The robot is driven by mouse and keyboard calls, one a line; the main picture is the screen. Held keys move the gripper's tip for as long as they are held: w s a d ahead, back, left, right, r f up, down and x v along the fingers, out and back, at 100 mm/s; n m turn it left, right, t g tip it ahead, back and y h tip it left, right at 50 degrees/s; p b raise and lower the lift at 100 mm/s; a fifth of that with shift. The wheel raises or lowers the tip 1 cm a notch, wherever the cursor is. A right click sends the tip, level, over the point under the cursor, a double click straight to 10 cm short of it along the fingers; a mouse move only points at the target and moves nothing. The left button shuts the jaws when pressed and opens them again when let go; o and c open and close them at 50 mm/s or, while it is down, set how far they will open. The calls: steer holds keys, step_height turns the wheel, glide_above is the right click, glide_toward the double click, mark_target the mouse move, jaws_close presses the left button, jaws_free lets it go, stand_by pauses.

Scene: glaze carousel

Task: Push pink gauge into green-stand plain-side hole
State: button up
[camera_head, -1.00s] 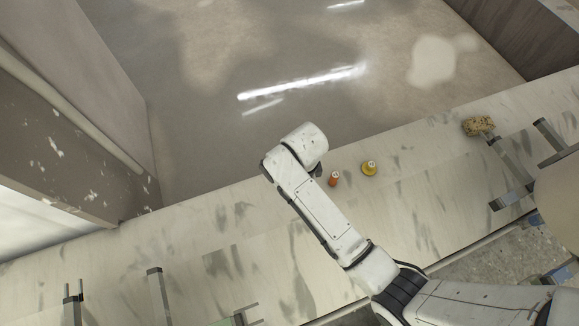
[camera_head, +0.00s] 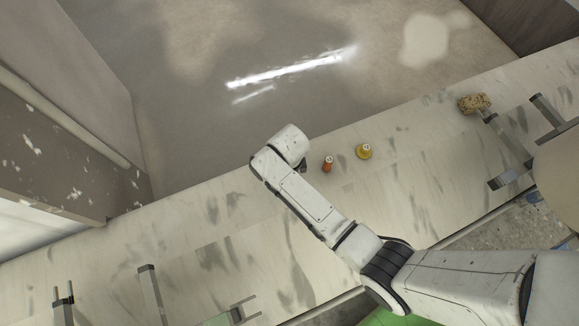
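I see no pink gauge in this view. Green surfaces show at the bottom edge: a small green patch (camera_head: 217,320) beside a grey forked bracket, and a brighter green piece (camera_head: 386,318) partly under my arm. I cannot tell which belongs to the green stand, and no hole shows. My arm reaches up and left over the pale marbled bench, its wrist bent over the far edge area. My gripper is hidden under the wrist, with only a small dark bit (camera_head: 303,166) showing, so its fingers and anything in them cannot be made out.
An orange gauge-like piece (camera_head: 328,165) and a yellow one (camera_head: 364,151) stand on the bench (camera_head: 215,207) right of my wrist. A sponge (camera_head: 474,103) lies near grey metal brackets (camera_head: 512,146) at right. More brackets (camera_head: 151,287) stand at lower left. The bench middle is clear.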

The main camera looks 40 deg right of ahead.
steer(key=shift+f, duration=0.5)
jaws_close()
